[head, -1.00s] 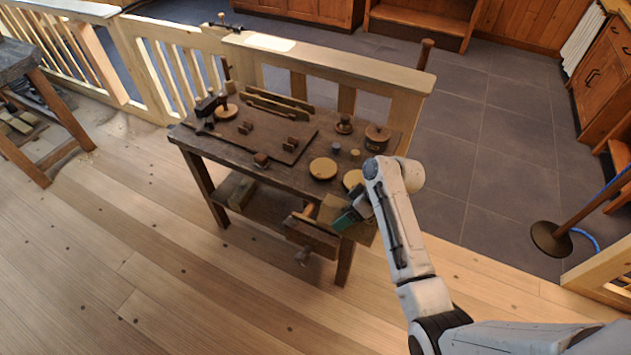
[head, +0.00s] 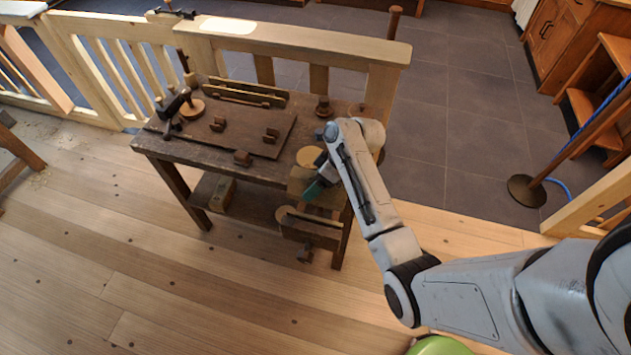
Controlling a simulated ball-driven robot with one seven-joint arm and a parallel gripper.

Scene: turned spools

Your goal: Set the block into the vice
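The vice (head: 312,233) is a dark wooden jaw with a screw handle below it, on the front right of the workbench (head: 250,172). A pale wooden block (head: 300,176) is up against the teal fingers of my gripper (head: 316,187). The block is above and behind the vice's front jaw, near the bench's front edge. My gripper appears shut on the block, and the two have moved together. My forearm hides part of the bench's right end. I cannot tell whether the block touches the vice or the bench.
A dark board with small brown blocks (head: 242,158) covers the bench's left and middle. A round wooden disc (head: 308,156) lies behind the held block. Another wooden block (head: 222,194) sits on the lower shelf. A railing (head: 300,42) runs behind the bench.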

